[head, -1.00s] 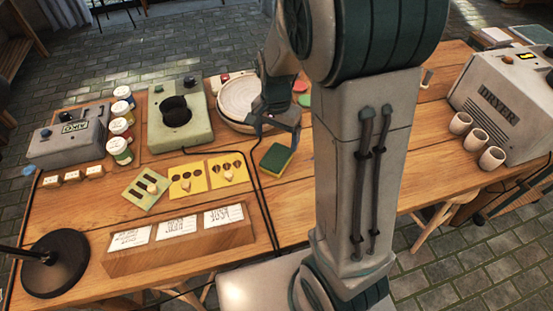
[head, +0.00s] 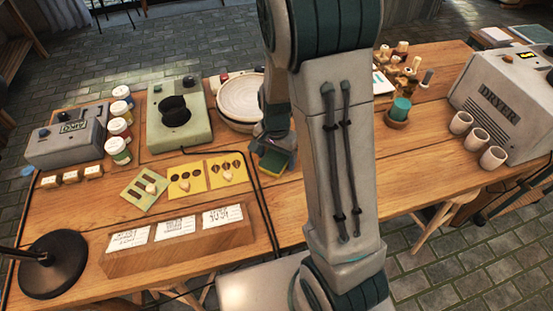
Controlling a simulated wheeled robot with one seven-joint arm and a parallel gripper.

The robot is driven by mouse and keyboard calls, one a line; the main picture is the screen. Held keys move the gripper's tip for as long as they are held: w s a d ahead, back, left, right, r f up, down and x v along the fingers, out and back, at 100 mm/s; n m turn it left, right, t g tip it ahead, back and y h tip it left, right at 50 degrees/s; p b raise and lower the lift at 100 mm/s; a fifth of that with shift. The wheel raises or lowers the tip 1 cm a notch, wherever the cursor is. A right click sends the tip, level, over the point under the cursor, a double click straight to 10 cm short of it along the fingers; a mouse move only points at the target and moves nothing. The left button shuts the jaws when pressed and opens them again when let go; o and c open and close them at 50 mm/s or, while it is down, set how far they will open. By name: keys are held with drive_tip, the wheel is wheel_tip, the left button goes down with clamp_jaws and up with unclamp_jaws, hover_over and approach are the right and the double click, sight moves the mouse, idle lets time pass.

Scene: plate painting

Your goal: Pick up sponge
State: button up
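The green and yellow sponge (head: 279,162) lies on the wooden table (head: 240,284), just right of the yellow stencil cards. My gripper (head: 270,147) is down at the sponge, over its far side, and covers part of it. The fingertips are small and dark here, so I cannot tell whether they are closed on the sponge. My arm hides the table just right of the sponge.
A pale round plate (head: 238,98) sits behind the gripper. A green-grey machine (head: 179,118) stands to the left. A black cable runs close to the sponge's left side. A teal sponge-like block in a round holder (head: 398,113) and the dryer (head: 502,105) are to the right.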

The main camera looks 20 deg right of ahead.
sight(277, 156)
drive_tip(key=c, duration=0.8)
drive_tip(key=shift+r, duration=0.15)
drive_tip(key=shift+r, duration=0.25)
wheel_tip(277, 156, up, 4)
drive_tip(key=shift+f, duration=0.1)
drive_tip(key=s+d+r, duration=0.2)
drive_tip(key=d, duration=0.1)
drive_tip(key=s+d+r, duration=0.2)
drive_tip(key=d, duration=0.1)
drive_tip(key=s+d+r, duration=0.2)
drive_tip(key=d, duration=0.2)
drive_tip(key=shift+r, duration=0.2)
